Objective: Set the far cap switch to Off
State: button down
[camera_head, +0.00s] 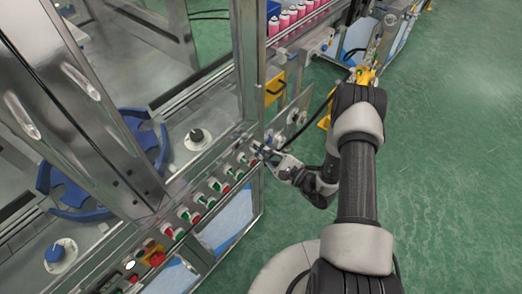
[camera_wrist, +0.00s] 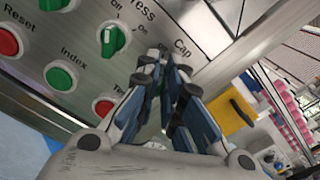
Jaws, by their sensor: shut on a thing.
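My gripper (camera_head: 266,153) is at the far end of the control panel (camera_head: 206,184), and its fingertips reach the panel face. In the wrist view the two blue-padded fingers (camera_wrist: 164,60) close together just beside the printed "Cap" label (camera_wrist: 182,48). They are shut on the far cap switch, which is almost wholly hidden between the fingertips. Its setting cannot be read. A green switch (camera_wrist: 113,40) with Off and On marks, under a label ending in "ress", sits to the left of the fingers.
Red (camera_wrist: 104,107) and green (camera_wrist: 61,77) buttons lie close to the fingers on the panel. A yellow part (camera_wrist: 232,112) and pink cans (camera_wrist: 290,105) are at the right. Green floor (camera_head: 450,150) is open to the right of my arm.

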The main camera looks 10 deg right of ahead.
dwell(0.3)
jog(key=c, duration=1.7)
grip_release()
jog(key=v, duration=1.2)
